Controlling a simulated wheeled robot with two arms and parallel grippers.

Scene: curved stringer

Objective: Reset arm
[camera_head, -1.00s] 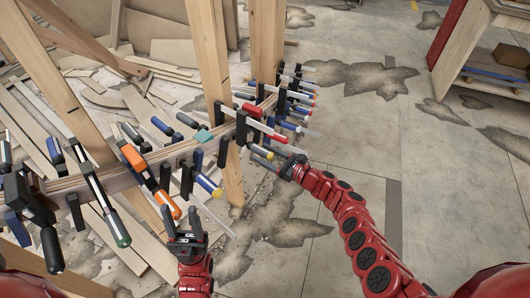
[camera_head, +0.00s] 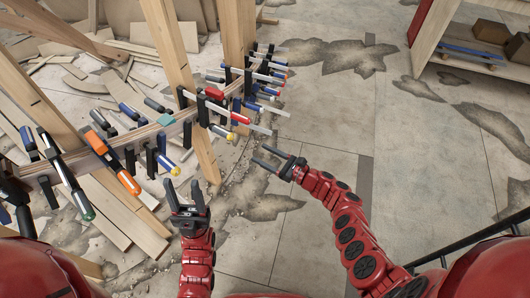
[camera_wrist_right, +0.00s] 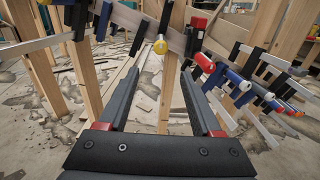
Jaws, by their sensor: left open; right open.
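The curved wooden stringer (camera_head: 137,136) runs from lower left to upper middle in the head view, with several clamps along it. My left gripper (camera_head: 186,195) is open and empty, in front of the stringer at the lower middle. My right gripper (camera_head: 268,158) is open and empty, to the right of the stringer and apart from the clamps. In the right wrist view its two dark fingers (camera_wrist_right: 157,100) are spread with nothing between them. A clamp with a yellow end (camera_wrist_right: 160,47) and one with a red handle (camera_wrist_right: 203,62) show beyond the fingers.
Wooden posts (camera_head: 181,75) support the stringer. Loose boards (camera_head: 110,205) lie on the floor at left. A wooden shelf (camera_head: 440,35) with boxes (camera_head: 490,31) stands at upper right. The patched concrete floor (camera_head: 330,120) is clear to the right.

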